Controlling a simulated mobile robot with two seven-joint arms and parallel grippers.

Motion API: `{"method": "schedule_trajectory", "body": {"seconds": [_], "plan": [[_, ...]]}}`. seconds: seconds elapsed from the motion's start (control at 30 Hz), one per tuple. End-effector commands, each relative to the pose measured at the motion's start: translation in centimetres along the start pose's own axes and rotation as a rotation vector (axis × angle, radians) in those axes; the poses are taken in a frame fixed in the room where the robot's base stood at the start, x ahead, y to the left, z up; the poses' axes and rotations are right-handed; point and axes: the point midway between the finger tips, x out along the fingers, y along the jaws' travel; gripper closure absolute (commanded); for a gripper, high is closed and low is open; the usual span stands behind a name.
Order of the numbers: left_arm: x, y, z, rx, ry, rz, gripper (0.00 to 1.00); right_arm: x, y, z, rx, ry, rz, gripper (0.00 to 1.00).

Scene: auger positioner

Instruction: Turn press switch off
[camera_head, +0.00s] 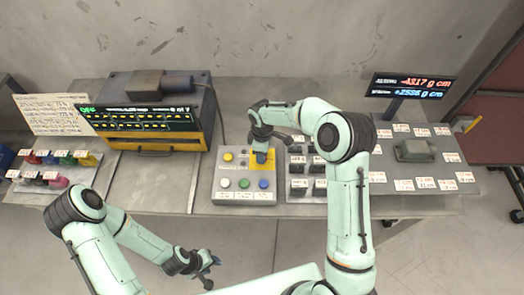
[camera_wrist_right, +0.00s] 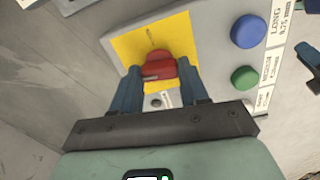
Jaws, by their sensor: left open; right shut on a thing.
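The red press switch (camera_wrist_right: 158,68) sits on a yellow plate (camera_wrist_right: 128,46) in the right wrist view. My right gripper (camera_head: 261,156) reaches down over the yellow plate on the grey button panel (camera_head: 222,196), and its blue fingers are shut on the switch from both sides. In the head view the gripper hides the switch. I cannot tell the switch's on or off position. My left gripper (camera_head: 206,273) is open and empty, low in front of the table, away from the panel.
The panel has blue (camera_wrist_right: 248,31) and green (camera_wrist_right: 244,77) buttons beside the yellow plate. A machine with a lit display (camera_head: 140,117) stands to the left. Small dark blocks (camera_head: 298,168) lie right of the panel, and a display (camera_head: 411,87) stands at the right.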

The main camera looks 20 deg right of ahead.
Motion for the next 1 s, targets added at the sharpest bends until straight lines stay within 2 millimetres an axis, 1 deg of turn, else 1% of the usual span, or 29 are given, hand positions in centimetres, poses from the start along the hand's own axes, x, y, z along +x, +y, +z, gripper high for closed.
{"method": "schedule_trajectory", "body": {"seconds": [0.1, 0.33, 0.87, 0.9, 0.97, 1.0], "plan": [[-0.07, 0.05, -0.08, 0.000, 0.001, 0.000, 0.57, -0.05, 0.09, 0.04, -0.063, 0.000, 0.002, 0.86], [-0.09, 0.07, -0.10, 0.000, 0.001, 0.000, 0.57, -0.04, 0.07, 0.01, -0.140, 0.001, 0.002, 0.86], [-0.09, 0.07, -0.11, 0.000, 0.001, 0.000, 0.57, -0.03, 0.06, 0.00, -0.167, 0.000, 0.003, 0.86], [-0.09, 0.07, -0.11, 0.000, 0.001, 0.000, 0.57, -0.03, 0.06, 0.00, -0.167, 0.000, 0.003, 0.53], [-0.09, 0.07, -0.11, 0.000, 0.001, 0.000, 0.57, -0.03, 0.06, 0.00, -0.167, 0.000, 0.003, 0.33], [-0.09, 0.07, -0.11, 0.000, 0.001, 0.000, 0.57, -0.03, 0.06, 0.00, -0.166, 0.000, 0.003, 0.30]]}}
